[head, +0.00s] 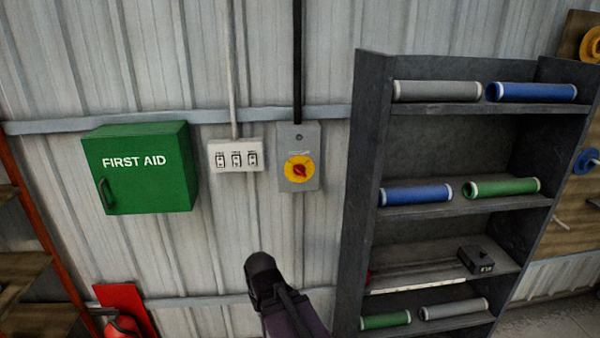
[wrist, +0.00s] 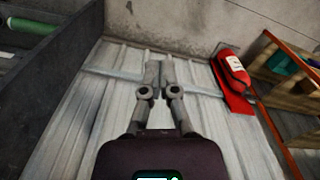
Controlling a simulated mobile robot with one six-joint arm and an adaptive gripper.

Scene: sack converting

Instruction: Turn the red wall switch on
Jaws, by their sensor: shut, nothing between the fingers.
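The red wall switch (head: 299,171) is a red rotary knob on a yellow disc, on a grey box fixed to the corrugated wall. It shows in the head view only; the knob is too small to read its setting surely. My gripper (wrist: 159,74) is shut and empty in the wrist view, its fingertips together in front of the pale wall panels. In the head view, a dark part of my arm stands below the switch box, apart from it; the fingertips cannot be made out there.
A white panel of three small switches (head: 236,155) and a green first aid box (head: 140,168) are left of the switch. A dark shelf rack (head: 369,150) with rolls stands to the right. A red fire extinguisher (wrist: 234,68) is low on the wall.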

